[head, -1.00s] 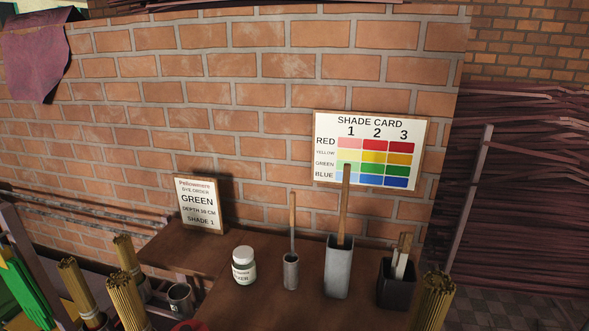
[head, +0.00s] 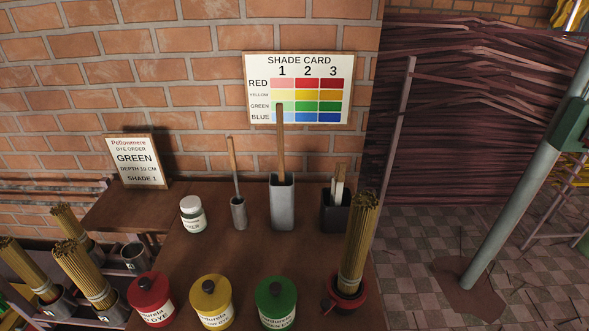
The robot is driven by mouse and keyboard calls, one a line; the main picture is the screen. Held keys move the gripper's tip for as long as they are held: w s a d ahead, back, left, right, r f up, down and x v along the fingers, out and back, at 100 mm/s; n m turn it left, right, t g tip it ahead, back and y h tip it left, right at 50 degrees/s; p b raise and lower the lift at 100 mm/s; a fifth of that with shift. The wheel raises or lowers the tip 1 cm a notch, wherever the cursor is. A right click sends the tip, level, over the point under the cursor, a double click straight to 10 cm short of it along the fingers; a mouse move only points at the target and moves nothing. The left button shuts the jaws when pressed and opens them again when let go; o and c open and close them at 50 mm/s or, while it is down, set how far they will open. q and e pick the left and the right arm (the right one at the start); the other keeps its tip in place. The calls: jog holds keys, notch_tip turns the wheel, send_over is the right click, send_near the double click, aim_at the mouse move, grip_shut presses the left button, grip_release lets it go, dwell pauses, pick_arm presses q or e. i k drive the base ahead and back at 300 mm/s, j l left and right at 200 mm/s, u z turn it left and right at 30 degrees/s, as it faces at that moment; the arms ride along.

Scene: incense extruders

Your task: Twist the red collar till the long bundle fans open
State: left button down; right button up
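A long bundle of thin tan sticks (head: 358,240) stands nearly upright at the right front corner of the brown table in the head view. It leans slightly right at the top, and its sticks are close together. A red collar (head: 347,304) is around its base, with a small dark part at its left side. The lower front of the collar is near the bottom of the view. Neither of my grippers is in view.
Red (head: 150,296), yellow (head: 211,297) and green (head: 276,297) dye jars stand left of the bundle. Behind are a white jar (head: 193,214), a metal holder (head: 283,205) and a black holder (head: 333,215). More bundles (head: 80,270) stand at left. A grey pole (head: 510,190) rises at right.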

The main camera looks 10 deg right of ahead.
aim_at(326, 304)
jog(key=z, duration=0.85)
jog(key=k+l+z, duration=0.3)
jog(key=l+z, duration=0.15)
jog(key=z, duration=0.15)
jog(key=k, duration=0.05)
